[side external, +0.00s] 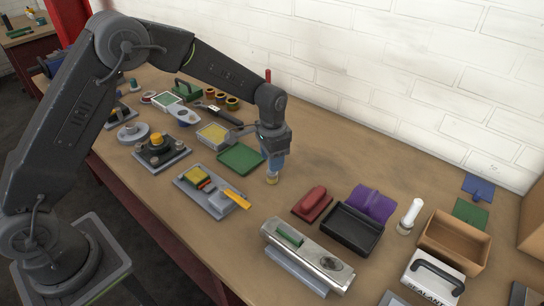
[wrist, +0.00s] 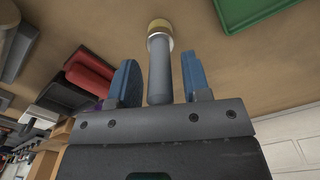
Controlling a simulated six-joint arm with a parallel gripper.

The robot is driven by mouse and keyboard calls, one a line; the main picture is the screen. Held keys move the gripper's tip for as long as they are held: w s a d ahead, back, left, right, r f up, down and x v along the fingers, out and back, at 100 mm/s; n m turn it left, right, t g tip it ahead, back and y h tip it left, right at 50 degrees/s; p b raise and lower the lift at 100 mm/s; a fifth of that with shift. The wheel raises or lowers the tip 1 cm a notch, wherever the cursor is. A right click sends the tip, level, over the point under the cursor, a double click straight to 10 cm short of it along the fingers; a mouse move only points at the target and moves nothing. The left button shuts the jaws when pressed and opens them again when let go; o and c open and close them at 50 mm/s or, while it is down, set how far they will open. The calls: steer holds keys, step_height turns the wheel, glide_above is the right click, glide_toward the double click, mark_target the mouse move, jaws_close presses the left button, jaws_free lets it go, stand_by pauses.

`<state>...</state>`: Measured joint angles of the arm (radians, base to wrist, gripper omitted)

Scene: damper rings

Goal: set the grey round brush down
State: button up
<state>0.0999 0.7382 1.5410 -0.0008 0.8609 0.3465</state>
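The grey round brush (wrist: 159,75) has a grey handle and a tan and pale tip end. It is between the two blue fingers of my gripper (wrist: 161,85), with a narrow gap showing on each side of the handle in the wrist view. My gripper looks open around it. In the side view, my gripper (side external: 273,160) points down over the bench, and the brush's tan end (side external: 272,180) shows below the fingers, at or very near the bench top. The upper handle is hidden by the fingers there.
A green tray (side external: 241,158) lies just left of the brush. A grey tray with a yellow-handled tool (side external: 212,192) is nearer the front. A red block (side external: 312,201), a black tray (side external: 352,229) and a white round brush (side external: 410,216) are to the right. The bench behind is clear.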

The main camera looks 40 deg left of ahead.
steer(key=shift+o, duration=0.6)
steer(key=shift+r, duration=0.1)
step_height(320, 180, up, 14)
steer(key=shift+f, duration=0.2)
jaws_close()
stand_by(0.5)
stand_by(0.9)
